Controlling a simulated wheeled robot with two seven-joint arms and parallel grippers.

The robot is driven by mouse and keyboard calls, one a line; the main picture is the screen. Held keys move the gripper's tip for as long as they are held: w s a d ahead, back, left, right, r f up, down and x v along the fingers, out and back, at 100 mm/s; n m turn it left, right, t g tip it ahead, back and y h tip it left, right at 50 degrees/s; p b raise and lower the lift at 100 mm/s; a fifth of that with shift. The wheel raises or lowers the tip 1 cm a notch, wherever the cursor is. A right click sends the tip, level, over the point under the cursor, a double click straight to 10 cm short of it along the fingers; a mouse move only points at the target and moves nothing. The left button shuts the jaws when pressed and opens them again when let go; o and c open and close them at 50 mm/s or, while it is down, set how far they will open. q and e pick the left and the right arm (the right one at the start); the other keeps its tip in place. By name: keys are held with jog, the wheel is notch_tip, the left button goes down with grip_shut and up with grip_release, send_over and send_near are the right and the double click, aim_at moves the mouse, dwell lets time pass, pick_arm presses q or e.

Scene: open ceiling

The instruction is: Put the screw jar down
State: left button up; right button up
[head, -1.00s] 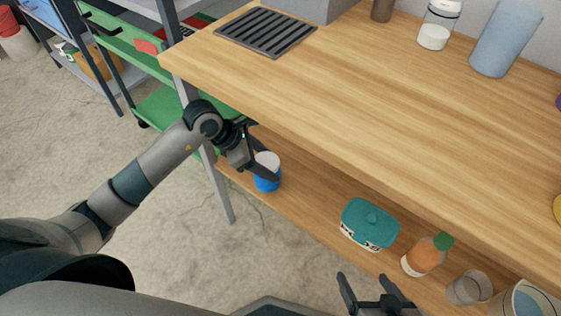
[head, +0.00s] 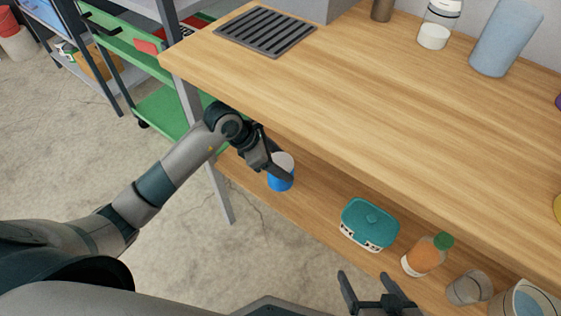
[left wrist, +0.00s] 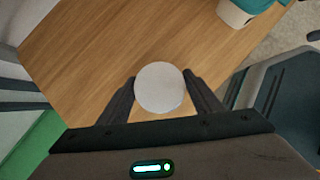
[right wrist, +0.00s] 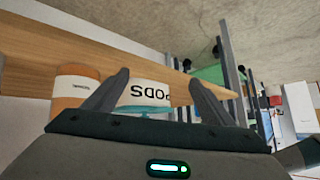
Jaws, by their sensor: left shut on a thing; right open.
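The screw jar (head: 281,178) is blue with a white lid, and it is over the left part of the lower shelf. My left gripper (head: 280,172) is shut on it, with a finger on either side. In the left wrist view the round white lid (left wrist: 159,88) sits between the fingertips (left wrist: 160,92), and the jar's body is hidden below it. I cannot tell whether the jar's base touches the shelf. My right gripper (head: 377,290) is open and empty in front of the shelf, and its spread fingers (right wrist: 160,90) also show in the right wrist view.
The lower shelf (head: 318,203) is bare between the jar and a teal-lidded container (head: 369,224). Further right stand an orange bottle (head: 427,256), a glass (head: 468,288) and a bucket-like container (head: 524,300). The wooden tabletop (head: 370,100) overhangs the shelf. A metal leg (head: 217,180) stands at left.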

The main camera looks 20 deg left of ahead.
pick_arm(q)
jog(key=o, duration=1.3)
jog(key=shift+o, duration=0.3)
pick_arm(e)
jog(key=shift+a, duration=0.15)
pick_arm(q)
jog(key=shift+a+r, duration=0.1)
jog(key=shift+r, duration=0.05)
jog(key=shift+s+a+r, duration=0.15)
jog(key=shift+a+r, duration=0.1)
jog(key=shift+r, duration=0.25)
jog(key=shift+s+a+r, duration=0.4)
jog(key=shift+a+r, duration=0.25)
jog(key=s+a, duration=0.6)
jog(key=a, duration=0.3)
jog(key=shift+a, duration=0.35)
pick_arm(e)
jog(key=shift+w+a+r, duration=0.15)
jog(key=shift+w+r, duration=0.15)
pick_arm(q)
jog(key=shift+d, duration=0.15)
